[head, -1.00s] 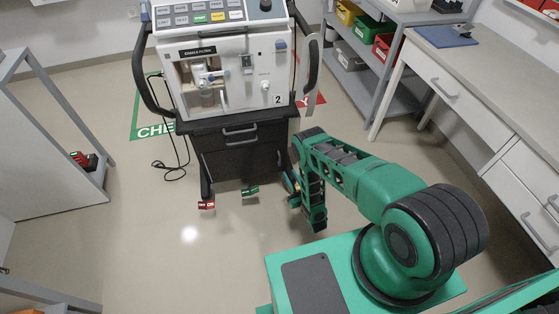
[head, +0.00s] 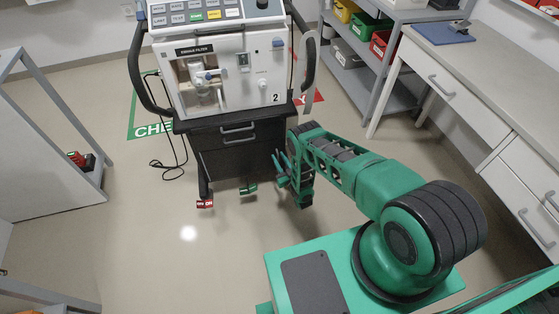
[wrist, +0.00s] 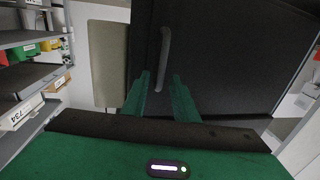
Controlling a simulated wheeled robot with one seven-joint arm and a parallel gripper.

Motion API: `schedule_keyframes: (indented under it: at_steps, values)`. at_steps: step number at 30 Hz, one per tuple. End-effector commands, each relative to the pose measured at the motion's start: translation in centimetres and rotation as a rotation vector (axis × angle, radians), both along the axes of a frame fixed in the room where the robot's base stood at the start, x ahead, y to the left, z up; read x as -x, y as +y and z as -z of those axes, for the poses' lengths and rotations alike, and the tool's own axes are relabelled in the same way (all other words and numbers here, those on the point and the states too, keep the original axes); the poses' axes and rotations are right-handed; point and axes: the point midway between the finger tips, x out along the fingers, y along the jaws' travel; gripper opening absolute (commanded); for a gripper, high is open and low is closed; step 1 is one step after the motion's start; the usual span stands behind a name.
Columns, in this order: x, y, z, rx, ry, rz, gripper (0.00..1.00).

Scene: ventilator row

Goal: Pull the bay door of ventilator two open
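Ventilator two (head: 225,85), a white unit marked 2, stands on a dark cart. Below its drawer is the dark bay door (head: 232,166), partly hidden by my arm at its right edge. In the wrist view the dark door (wrist: 235,50) fills the middle, with a grey bar handle (wrist: 165,50) running nearly upright. My gripper (head: 281,167) is at the right edge of the cart front. In the wrist view my gripper (wrist: 160,78) is open, its two green fingers apart. The handle's lower end shows between them; I cannot tell whether they touch it.
A drawer handle (head: 238,130) is above the door. Red (head: 205,204) and green (head: 248,189) tabs are at the cart's feet. A shelf with bins (head: 372,50) and a counter (head: 480,60) stand right. Floor in front is clear.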

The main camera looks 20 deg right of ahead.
Motion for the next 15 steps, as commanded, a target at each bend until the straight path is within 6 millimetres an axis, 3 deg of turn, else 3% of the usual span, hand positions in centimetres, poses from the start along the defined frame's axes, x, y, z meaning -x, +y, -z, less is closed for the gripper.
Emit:
schedule_keyframes:
  at_steps: [4, 7, 15]
  values:
    - [0.02, 0.00, 0.01, 0.000, 0.000, 0.000, 0.24]
    - [0.03, 0.00, 0.01, 0.000, 0.000, 0.000, 0.00]
    - [0.05, -0.02, 0.03, 0.000, 0.001, 0.000, 0.00]
